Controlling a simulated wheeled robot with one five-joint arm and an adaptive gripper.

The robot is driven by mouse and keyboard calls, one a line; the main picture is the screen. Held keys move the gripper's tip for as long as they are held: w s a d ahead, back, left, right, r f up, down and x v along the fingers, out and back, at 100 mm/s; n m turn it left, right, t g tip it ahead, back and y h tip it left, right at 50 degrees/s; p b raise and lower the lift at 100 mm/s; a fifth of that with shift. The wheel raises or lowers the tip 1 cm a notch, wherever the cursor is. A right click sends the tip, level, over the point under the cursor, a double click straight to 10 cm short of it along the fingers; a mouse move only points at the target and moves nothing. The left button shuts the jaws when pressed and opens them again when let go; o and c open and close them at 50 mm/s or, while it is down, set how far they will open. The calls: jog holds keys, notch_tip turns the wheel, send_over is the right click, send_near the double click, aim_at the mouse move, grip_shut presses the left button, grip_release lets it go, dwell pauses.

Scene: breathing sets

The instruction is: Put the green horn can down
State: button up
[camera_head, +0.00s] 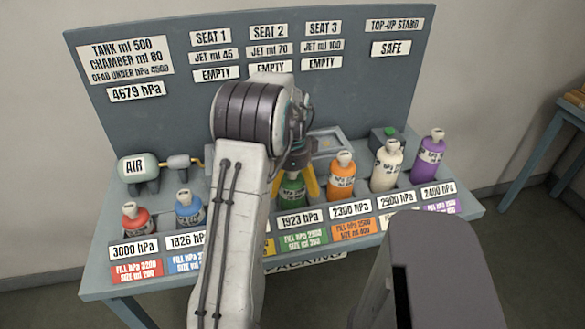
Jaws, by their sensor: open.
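The green horn can (291,190) stands in the rack row behind the label reading 1923 hPa. It appears upright, and its top is hidden by my gripper. My gripper (296,184) is directly over it, with yellow fingers spread on either side of the can. The fingers are open, and I cannot tell whether they touch the can. My arm crosses the middle of the view and hides the place just left of the green can.
Red (135,222) and blue (188,209) cans stand to the left, with the air tank (139,172) behind. Orange (341,177), cream (387,166) and purple (429,157) cans stand close on the right. A tray (327,142) and a green-buttoned box (387,139) sit behind. The sign board (180,95) rises at the back.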

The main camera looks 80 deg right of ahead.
notch_tip(320, 180, up, 11)
jog(key=shift+r+p, duration=0.1)
jog(key=shift+p, duration=0.35)
jog(key=shift+r, duration=0.15)
